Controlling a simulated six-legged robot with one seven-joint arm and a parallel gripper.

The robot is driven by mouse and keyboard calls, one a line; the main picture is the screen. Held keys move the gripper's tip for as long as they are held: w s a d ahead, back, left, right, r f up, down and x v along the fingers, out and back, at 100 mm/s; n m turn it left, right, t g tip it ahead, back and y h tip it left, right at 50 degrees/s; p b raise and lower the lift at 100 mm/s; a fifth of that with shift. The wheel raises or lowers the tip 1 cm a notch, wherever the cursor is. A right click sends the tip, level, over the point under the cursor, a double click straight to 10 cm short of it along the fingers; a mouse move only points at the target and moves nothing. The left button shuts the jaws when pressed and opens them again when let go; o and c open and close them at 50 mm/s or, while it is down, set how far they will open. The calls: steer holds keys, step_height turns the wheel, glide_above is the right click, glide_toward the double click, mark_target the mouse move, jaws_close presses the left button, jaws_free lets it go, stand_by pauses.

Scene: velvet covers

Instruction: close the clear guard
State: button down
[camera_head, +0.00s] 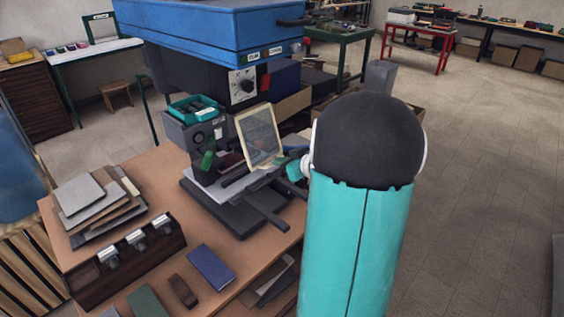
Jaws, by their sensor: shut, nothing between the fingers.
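The clear guard (261,137) is a see-through panel in a pale cream frame. It stands raised and tilted over the small dark machine (228,205) on the wooden bench. A pale plate and dark bars lie below it on the machine. My teal arm with its black rounded joint fills the middle right of the view. A small teal and white part of my arm shows just right of the guard's lower edge; I cannot tell whether it touches. My gripper's fingers are hidden, probably behind the arm.
On the bench (163,178) lie a stack of flat covers (85,200), a dark wooden rack (125,258) with metal pieces and a blue book (211,265). The floor at right is clear.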

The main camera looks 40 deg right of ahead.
steer(key=w+f, duration=0.2)
steer(key=w, duration=0.1)
steer(key=shift+f, duration=0.25)
steer(key=shift+x, duration=0.9)
steer(key=shift+r, duration=0.1)
